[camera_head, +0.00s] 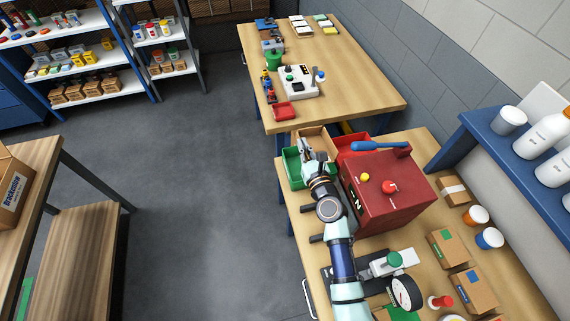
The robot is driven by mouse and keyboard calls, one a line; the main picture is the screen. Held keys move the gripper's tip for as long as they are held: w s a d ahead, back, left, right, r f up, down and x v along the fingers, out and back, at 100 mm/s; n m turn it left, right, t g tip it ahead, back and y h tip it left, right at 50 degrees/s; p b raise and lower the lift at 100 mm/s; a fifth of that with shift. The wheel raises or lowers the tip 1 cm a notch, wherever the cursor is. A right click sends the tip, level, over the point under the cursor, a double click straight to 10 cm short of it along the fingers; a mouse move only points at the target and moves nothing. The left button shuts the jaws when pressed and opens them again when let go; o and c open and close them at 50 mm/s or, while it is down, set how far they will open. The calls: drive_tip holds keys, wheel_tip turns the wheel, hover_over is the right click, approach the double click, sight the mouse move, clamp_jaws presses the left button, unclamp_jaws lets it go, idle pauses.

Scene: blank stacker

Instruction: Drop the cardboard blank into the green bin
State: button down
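The green bin (290,158) sits at the far left corner of the near workbench. My gripper (306,150) is over or just beside its right side, seen from above and small. A flat tan piece (318,134), which may be the cardboard blank, shows right behind my gripper, between the green bin and a red bin. I cannot tell whether my gripper touches or holds it. Finger opening is too small to make out. My arm hides part of the green bin and the bench below it.
A dark red machine (390,190) with a blue-handled lever (378,146) stands close to the right of my arm. The red bin (352,139) is behind it. A dial gauge (406,293) and small cartons (447,248) are nearer. A second table (360,90) stands beyond.

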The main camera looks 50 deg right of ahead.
drive_tip(key=shift+s+f, duration=0.1)
drive_tip(key=shift+f, duration=0.1)
drive_tip(key=shift+a+f+b, duration=0.1)
drive_tip(key=shift+f+b, duration=0.25)
drive_tip(key=shift+b, duration=0.1)
wheel_tip(320, 180, down, 5)
drive_tip(key=b, duration=0.5)
